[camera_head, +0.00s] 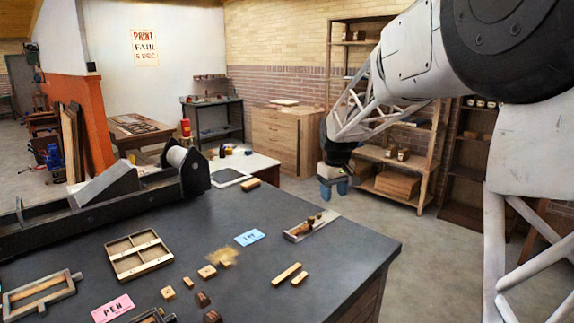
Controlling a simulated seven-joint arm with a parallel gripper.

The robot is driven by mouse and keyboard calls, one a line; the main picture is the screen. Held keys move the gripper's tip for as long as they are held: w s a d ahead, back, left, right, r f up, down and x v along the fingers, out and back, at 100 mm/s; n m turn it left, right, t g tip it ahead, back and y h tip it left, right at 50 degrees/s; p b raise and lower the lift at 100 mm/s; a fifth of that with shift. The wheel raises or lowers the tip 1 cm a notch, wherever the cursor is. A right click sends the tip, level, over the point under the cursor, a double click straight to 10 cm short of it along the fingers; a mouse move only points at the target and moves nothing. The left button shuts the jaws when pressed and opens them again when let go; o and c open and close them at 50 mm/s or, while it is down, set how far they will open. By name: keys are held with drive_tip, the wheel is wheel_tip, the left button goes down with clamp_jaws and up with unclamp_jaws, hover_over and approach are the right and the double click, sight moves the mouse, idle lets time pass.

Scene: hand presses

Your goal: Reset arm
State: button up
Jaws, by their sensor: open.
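My arm (400,60) comes in from the upper right and reaches toward the middle of the picture. My gripper (333,190) hangs fingers down past the far right edge of the dark table, above the floor. Its blue fingers look empty, with a gap between them. It touches nothing that I can see.
The dark table (330,255) bears a wooden tray (138,254), wooden blocks (207,272), a pink card (112,308), a blue card (250,237), a narrow holder (311,226) and a press (110,195). Wooden shelves (398,166) stand behind my gripper.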

drive_tip(key=s+d+r+m, duration=0.1)
drive_tip(key=s+r, duration=0.1)
drive_tip(key=s, duration=0.5)
drive_tip(key=s+d+r+m, duration=0.1)
drive_tip(key=s+r, duration=0.1)
drive_tip(key=s, duration=0.4)
drive_tip(key=s+d+f+m, duration=0.1)
drive_tip(key=s+f, duration=0.1)
drive_tip(key=s, duration=0.9)
drive_tip(key=s+f+m+t, duration=0.1)
drive_tip(key=s+f, duration=0.1)
drive_tip(key=s, duration=0.9)
drive_tip(key=s+d+f+m, duration=0.1)
drive_tip(key=s+f+m, duration=0.1)
drive_tip(key=s, duration=0.9)
drive_tip(key=shift+s+d+f+t, duration=0.25)
drive_tip(key=shift+s+d+t, duration=0.1)
drive_tip(key=shift+s+t, duration=0.05)
